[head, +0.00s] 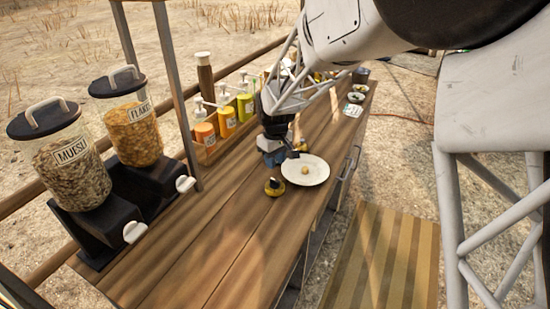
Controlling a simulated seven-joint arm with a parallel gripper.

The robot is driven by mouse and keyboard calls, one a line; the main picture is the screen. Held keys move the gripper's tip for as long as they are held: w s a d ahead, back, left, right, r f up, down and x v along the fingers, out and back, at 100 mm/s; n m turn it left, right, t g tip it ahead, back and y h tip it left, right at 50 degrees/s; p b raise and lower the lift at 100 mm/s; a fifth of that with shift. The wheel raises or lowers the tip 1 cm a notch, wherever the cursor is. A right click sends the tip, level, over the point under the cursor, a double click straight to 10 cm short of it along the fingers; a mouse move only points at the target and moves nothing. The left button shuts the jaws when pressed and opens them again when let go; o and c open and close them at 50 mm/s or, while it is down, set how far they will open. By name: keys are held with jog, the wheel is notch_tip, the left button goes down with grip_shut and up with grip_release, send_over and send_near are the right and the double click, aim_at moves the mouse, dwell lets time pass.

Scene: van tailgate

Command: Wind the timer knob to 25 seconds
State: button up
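A small round yellow-and-dark object (274,187) sits on the wooden counter, at the left edge of a white plate. It may be the timer, but it is too small for me to read any dial, knob or numbers. My gripper (275,158) is low over the counter, just behind this object and to the left of the plate, and appears apart from it. Its fingers are dark and small, and I cannot see whether they are open or shut. My arm covers part of the counter behind it.
The white plate (306,171) holds a small yellowish ball (305,169). Two cereal dispensers, muesli (68,170) and flakes (133,130), stand at the left. Pump bottles (205,137) stand in a rack along the back edge. The near counter (215,250) is clear.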

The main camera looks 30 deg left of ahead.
aim_at(275, 180)
jog(key=n, duration=0.3)
jog(key=shift+r+n, duration=0.25)
jog(key=shift+n, duration=0.05)
jog(key=shift+f, duration=0.1)
jog(key=shift+f, duration=2.65)
jog(key=shift+f, duration=1.55)
jog(key=shift+r, duration=0.1)
jog(key=shift+c, duration=0.3)
jog(key=c, duration=0.4)
